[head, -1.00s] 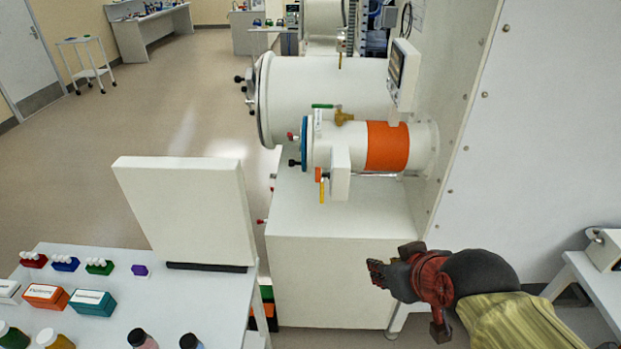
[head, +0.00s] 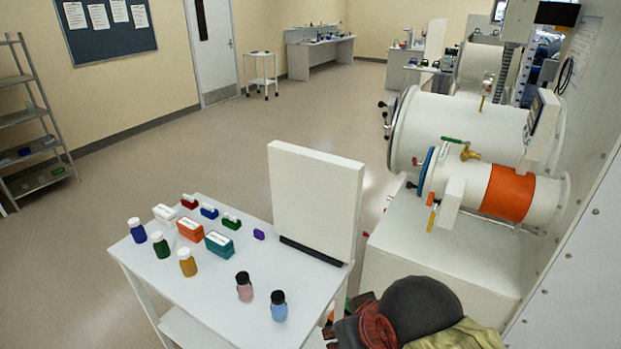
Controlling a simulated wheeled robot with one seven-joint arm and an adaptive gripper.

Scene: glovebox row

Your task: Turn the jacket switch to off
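The orange heating jacket (head: 508,192) wraps the small white antechamber tube (head: 545,200) at the right. A white box (head: 447,203) sits on the tube's near side, left of the jacket. I cannot make out a jacket switch or its position. An orange-and-yellow handle (head: 431,219) hangs beside the box. My gripper (head: 338,322) is at the bottom, below and left of the tube and well apart from it. It is partly hidden by my arm and the frame edge, and its fingers are too unclear to tell open from shut.
A white table (head: 190,292) with bottles, small boxes and an upright white panel (head: 316,200) stands left of my arm. A larger chamber tube (head: 460,130) lies behind the small one. Open floor (head: 190,150) extends at the left and back.

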